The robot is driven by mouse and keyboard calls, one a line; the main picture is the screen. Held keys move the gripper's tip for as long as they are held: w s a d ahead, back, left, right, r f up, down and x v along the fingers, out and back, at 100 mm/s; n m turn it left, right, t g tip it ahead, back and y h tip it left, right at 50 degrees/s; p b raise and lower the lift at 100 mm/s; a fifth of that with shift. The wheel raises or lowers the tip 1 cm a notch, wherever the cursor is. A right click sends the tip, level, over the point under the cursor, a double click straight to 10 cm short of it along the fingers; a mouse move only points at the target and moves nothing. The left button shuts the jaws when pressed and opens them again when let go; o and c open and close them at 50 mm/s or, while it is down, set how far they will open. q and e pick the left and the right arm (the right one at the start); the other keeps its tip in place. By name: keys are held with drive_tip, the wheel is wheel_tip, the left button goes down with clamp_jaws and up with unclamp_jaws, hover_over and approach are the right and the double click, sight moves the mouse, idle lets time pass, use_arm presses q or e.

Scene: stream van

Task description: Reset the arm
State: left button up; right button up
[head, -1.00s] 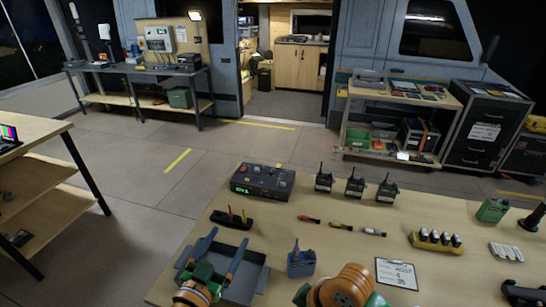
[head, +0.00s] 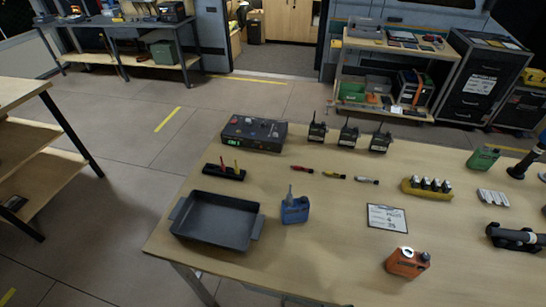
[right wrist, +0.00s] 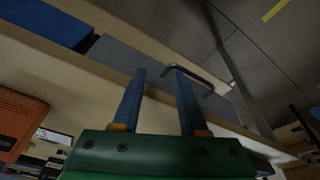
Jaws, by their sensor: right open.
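My right gripper (right wrist: 157,72) shows in the right wrist view with its two blue fingers apart and nothing between them. It is close to the edge of the wooden table (right wrist: 85,68). My left gripper is in none of the current views. In the head view, the dark grey tray (head: 256,228) sits empty at the table's left front. A blue can with a spout (head: 294,211) stands upright to its right. An orange can (head: 407,263) stands near the table's front.
On the table are a control box (head: 254,134), several radios (head: 348,135), a clipboard (head: 387,217), a yellow battery holder (head: 427,188) and a green can (head: 483,158). A shelf (head: 25,150) stands at left. The floor between is clear.

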use_arm(q)
drive_tip(key=s+f+b, duration=0.2)
drive_tip(key=s+f, duration=0.3)
drive_tip(key=f, duration=0.3)
drive_tip(key=s+a+f+g+b, duration=0.1)
drive_tip(key=s+f, duration=0.3)
drive_tip(key=f, duration=0.4)
drive_tip(key=s+a+f+b, duration=0.1)
drive_tip(key=s+f+b, duration=0.2)
drive_tip(key=s+f, duration=0.2)
wheel_tip(320, 180, down, 3)
drive_tip(key=shift+s+a+g, duration=0.2)
drive_tip(key=shift+s+g, duration=0.1)
drive_tip(key=shift+g, duration=0.1)
use_arm(e)
drive_tip(key=s+d+f+g, duration=0.1)
drive_tip(key=s+f, duration=0.6)
drive_tip(key=f, duration=0.5)
drive_tip(key=s+d+f, duration=0.1)
drive_tip(key=s+f, duration=0.6)
drive_tip(key=f, duration=0.5)
drive_tip(key=shift+s+d+g, duration=0.15)
drive_tip(key=shift+s+g, duration=0.15)
drive_tip(key=shift+g, duration=0.1)
